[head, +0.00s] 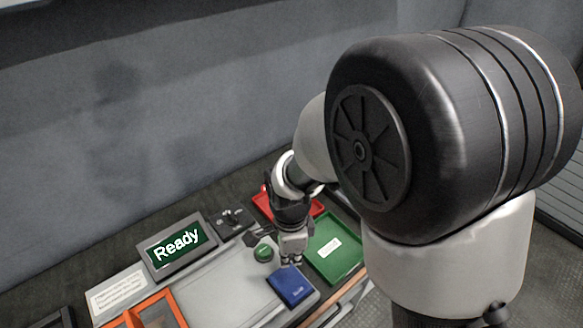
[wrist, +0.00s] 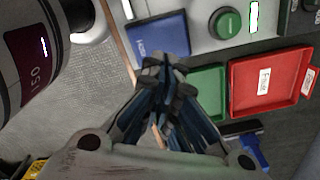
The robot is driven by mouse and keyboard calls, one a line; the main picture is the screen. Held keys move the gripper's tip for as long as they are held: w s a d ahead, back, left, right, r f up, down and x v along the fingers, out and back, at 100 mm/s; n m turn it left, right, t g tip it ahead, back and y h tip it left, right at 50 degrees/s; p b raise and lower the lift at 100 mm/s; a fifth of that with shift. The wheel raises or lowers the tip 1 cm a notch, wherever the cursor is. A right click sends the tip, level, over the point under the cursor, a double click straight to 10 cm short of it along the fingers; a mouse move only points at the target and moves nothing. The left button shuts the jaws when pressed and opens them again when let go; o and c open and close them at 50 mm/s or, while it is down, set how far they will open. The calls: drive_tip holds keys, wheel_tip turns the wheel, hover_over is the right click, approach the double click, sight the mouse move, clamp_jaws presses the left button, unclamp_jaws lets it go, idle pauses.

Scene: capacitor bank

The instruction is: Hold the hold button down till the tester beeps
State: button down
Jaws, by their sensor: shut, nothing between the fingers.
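The grey tester has a tilted screen (head: 177,247) reading "Ready" in white on green. A round green button (head: 263,252) sits on its top; it also shows at the top of the wrist view (wrist: 226,22). I cannot read a label on it. My gripper (head: 292,263) is shut and empty, pointing down. In the head view it is right of the green button and just behind a blue block (head: 291,286). In the wrist view the fingertips (wrist: 166,68) are just below the blue block (wrist: 158,38), apart from the green button. Whether they touch the block is unclear.
A green tray (head: 351,262) with a white label lies to the right. A red tray (head: 317,209) lies behind it, partly hidden by my arm. An orange frame (head: 153,303) and a white note card (head: 118,292) are at the left. A wall stands behind.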

drive_tip(key=f, duration=0.1)
drive_tip(key=b, duration=0.6)
hover_over(291, 283)
drive_tip(key=f, duration=0.6)
drive_tip(key=shift+w+f, duration=0.2)
drive_tip(key=shift+f, duration=0.05)
drive_tip(key=shift+f+b, duration=1)
drive_tip(key=shift+f, duration=0.4)
drive_tip(key=shift+f+b, duration=0.55)
drive_tip(key=shift+f, duration=0.6)
drive_tip(key=shift+s+f, duration=0.15)
idle(1.2)
wheel_tip(291, 283, up, 9)
drive_tip(key=p, duration=0.7)
idle(0.4)
